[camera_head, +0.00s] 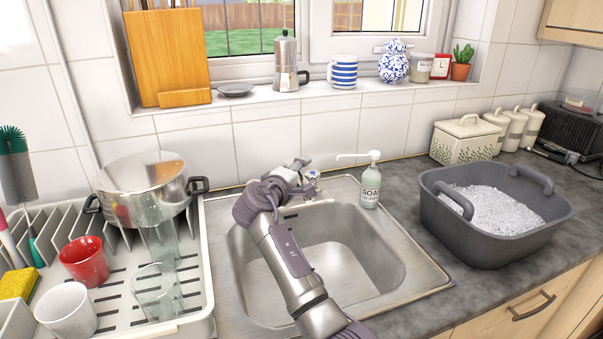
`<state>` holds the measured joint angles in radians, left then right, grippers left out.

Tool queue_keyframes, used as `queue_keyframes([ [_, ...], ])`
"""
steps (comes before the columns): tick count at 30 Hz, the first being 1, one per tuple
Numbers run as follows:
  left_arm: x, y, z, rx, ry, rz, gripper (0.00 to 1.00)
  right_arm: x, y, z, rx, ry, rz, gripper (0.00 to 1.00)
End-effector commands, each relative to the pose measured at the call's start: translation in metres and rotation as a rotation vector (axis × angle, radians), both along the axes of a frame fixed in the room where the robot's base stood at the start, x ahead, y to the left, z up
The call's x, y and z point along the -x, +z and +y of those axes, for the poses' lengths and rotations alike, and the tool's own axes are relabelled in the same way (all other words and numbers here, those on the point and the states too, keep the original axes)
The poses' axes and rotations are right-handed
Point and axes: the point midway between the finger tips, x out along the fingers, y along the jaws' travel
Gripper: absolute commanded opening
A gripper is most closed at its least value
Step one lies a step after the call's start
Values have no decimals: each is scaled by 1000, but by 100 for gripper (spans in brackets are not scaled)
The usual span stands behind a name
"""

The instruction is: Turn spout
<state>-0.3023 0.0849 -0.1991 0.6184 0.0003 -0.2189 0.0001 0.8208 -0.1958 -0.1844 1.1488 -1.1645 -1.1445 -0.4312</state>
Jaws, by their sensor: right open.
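The sink (345,255) is a steel basin in the counter. The faucet (313,179) stands at its back edge; only a small shiny part shows, just right of my right gripper. The spout itself is mostly hidden behind my arm and gripper, so I cannot tell which way it points. My right gripper (298,170) is at the back of the sink, close beside the faucet; it is open. Whether it touches the spout is not clear. My right arm reaches over the basin from the bottom. My left gripper is not in view.
A soap bottle (370,185) stands at the sink's back right corner. A grey tub of suds (490,212) sits on the right counter. A dish rack (196,290) with a pot (143,185), cups and glasses is on the left. The basin's right part is clear.

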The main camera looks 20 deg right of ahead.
Motion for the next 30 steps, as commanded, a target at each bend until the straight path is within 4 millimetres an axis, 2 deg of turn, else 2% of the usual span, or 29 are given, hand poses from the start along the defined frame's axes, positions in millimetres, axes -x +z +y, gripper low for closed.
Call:
queue_keyframes([
  [6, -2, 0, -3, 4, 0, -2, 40, 25, 4, 25, -4, 4, 0, 47],
  [13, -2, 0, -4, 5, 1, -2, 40, 47, 9, 45, -2, 2, 2, 47],
  [30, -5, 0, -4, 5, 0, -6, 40, 51, 10, 48, -1, 1, 2, 47],
])
